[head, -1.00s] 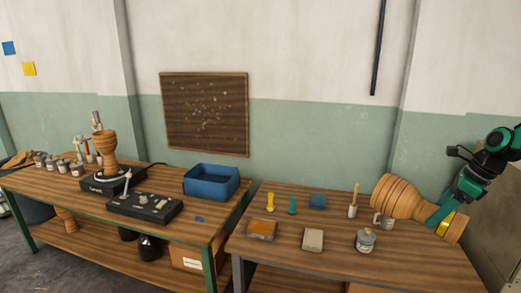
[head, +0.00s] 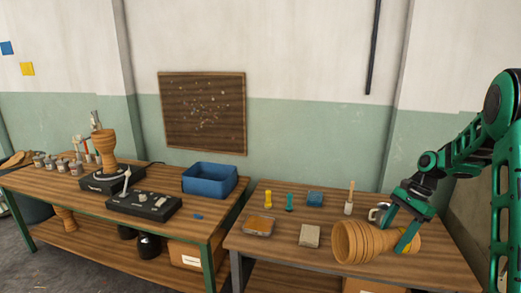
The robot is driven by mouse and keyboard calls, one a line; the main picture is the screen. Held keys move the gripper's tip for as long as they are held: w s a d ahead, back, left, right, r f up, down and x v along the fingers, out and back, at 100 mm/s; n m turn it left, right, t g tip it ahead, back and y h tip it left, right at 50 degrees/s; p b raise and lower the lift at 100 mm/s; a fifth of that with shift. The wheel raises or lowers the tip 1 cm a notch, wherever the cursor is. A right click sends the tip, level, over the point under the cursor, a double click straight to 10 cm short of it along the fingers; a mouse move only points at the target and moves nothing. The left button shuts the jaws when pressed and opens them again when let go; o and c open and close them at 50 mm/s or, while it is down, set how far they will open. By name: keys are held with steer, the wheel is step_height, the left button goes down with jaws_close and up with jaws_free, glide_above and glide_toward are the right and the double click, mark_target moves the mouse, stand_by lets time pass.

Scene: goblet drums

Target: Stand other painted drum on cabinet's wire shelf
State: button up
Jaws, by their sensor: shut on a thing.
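A goblet drum of banded orange-brown wood (head: 358,243) lies tilted on its side over the right table, its wide end to the left. My gripper (head: 402,229) is shut on its narrower part, with green fingers on either side. I cannot tell whether the drum touches the tabletop. Part of a cabinet (head: 477,190) shows at the right edge behind my arm; its wire shelf is not visible. Another wooden goblet drum (head: 103,145) stands upright on a black turntable (head: 107,178) on the left bench.
The right table (head: 275,268) holds a sanding block (head: 310,235), an orange-topped tin (head: 259,226), a brush in a pot (head: 349,207) and a mug (head: 376,213) close behind the drum. A blue bin (head: 209,180) stands on the left bench. A smaller drum (head: 65,218) is on the lower shelf.

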steer(key=s+a+f+n+g+h, duration=0.1)
steer(key=a+f+n+g+h, duration=0.2)
steer(key=a+f+n, duration=0.9)
steer(key=shift+s+f+n+h, duration=0.3)
steer(key=shift+f+n+h, duration=0.45)
steer(key=shift+n, duration=1.15)
